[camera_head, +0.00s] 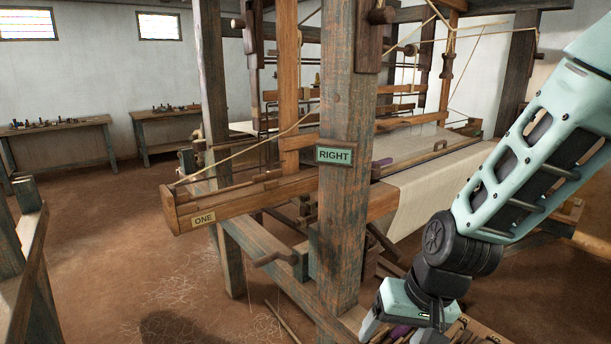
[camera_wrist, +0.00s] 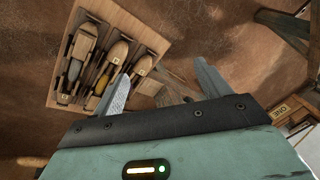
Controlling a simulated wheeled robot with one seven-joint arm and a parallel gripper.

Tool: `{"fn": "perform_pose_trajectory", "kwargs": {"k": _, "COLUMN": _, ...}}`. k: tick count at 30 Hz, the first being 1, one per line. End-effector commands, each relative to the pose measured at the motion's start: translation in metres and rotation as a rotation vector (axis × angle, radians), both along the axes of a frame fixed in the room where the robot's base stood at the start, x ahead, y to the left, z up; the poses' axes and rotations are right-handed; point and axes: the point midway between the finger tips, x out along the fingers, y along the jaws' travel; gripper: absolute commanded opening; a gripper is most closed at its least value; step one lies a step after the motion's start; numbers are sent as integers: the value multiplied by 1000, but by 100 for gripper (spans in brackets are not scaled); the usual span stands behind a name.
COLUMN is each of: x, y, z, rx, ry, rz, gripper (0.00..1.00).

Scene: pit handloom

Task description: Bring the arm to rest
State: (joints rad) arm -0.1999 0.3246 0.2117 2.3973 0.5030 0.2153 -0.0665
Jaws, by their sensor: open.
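My arm reaches in from the right of the head view, and my gripper (camera_head: 398,322) hangs low at the bottom, in front of the loom. In the wrist view my gripper (camera_wrist: 162,78) has its two pale fingers spread apart, with nothing held between them. Beyond the left finger, a wooden tray (camera_wrist: 129,22) holds several boat-shaped shuttles (camera_wrist: 85,42) in slots with small labels. The left fingertip overlaps the tray's edge in the picture; I cannot tell the exact gap.
A loom post with a RIGHT sign (camera_head: 335,155) stands close by the arm. A beam labelled ONE (camera_head: 203,219) juts left, and cream cloth (camera_head: 430,185) lies behind. Benches (camera_head: 60,126) line the far wall. The earthen floor (camera_head: 110,240) at left is largely clear.

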Motion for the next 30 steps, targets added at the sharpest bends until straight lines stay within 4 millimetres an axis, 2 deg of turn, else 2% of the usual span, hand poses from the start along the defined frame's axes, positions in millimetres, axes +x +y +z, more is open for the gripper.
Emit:
{"fn": "perform_pose_trajectory", "kwargs": {"k": 1, "x": -27, "y": 15, "z": 20, "rx": -7, "ry": 2, "rz": 120, "gripper": 76}}
{"fn": "perform_pose_trajectory", "kwargs": {"k": 3, "x": -64, "y": 25, "z": 39, "rx": -35, "ry": 17, "rz": 272, "gripper": 76}}
{"fn": "perform_pose_trajectory", "kwargs": {"k": 6, "x": -109, "y": 26, "z": 58, "rx": -98, "ry": 29, "rz": 455, "gripper": 76}}
{"fn": "perform_pose_trajectory", "kwargs": {"k": 10, "x": -148, "y": 17, "z": 72, "rx": -183, "ry": 39, "rz": 611, "gripper": 76}}
{"fn": "perform_pose_trajectory", "kwargs": {"k": 15, "x": -166, "y": 8, "z": 79, "rx": -240, "ry": 40, "rz": 690, "gripper": 76}}
{"fn": "perform_pose_trajectory", "kwargs": {"k": 30, "x": -166, "y": 7, "z": 79, "rx": -242, "ry": 42, "rz": 691, "gripper": 76}}
